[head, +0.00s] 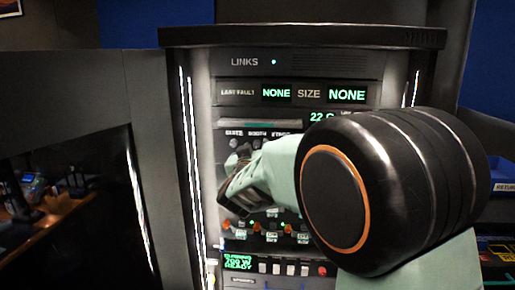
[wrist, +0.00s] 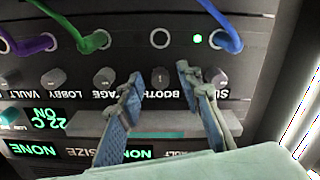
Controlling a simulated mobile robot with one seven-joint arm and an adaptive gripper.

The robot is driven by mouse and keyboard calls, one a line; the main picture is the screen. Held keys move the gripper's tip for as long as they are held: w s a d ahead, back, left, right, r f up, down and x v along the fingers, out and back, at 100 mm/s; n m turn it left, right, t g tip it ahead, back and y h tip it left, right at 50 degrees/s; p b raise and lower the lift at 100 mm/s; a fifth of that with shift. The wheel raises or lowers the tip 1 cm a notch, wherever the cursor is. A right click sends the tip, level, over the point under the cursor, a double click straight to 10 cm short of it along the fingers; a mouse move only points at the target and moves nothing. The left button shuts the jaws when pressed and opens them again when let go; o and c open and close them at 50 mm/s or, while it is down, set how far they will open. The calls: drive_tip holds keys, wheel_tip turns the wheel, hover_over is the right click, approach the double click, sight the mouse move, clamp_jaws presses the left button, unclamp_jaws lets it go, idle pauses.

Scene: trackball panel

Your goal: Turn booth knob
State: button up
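The booth knob (wrist: 160,77) is a small dark grey knob with a light pointer line, seen upside down in the wrist view above the label BOOTH. In the wrist view my gripper (wrist: 158,82) is open, with its blue-grey fingers on either side of this knob. A gap shows between the knob and each fingertip, so the fingers do not appear to touch it. In the head view the booth knob (head: 256,143) shows small under its label, and my gripper (head: 240,190) is in front of the panel, its fingertips hard to make out.
Similar knobs flank it: suite (wrist: 215,76) close beside the right finger, stage (wrist: 104,77) beside the left finger. Blue, green and purple cables (wrist: 95,42) plug into sockets beyond the knob row. A shelf-like strip (wrist: 160,124) lies under the fingers.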

drive_tip(key=shift+c, duration=0.7)
clamp_jaws()
drive_tip(key=shift+m, duration=0.3)
drive_tip(key=shift+f+m+b, duration=0.15)
drive_tip(key=shift+m+b, duration=0.75)
drive_tip(key=shift+b, duration=0.05)
drive_tip(key=m+b, duration=0.4)
drive_tip(key=m, duration=0.2)
drive_tip(key=m+b, duration=0.3)
drive_tip(key=m, duration=0.2)
drive_tip(key=shift+m, duration=0.3)
drive_tip(key=shift+a+m+b, duration=0.1)
drive_tip(key=shift+m+b, duration=1.15)
drive_tip(key=shift+m, duration=0.65)
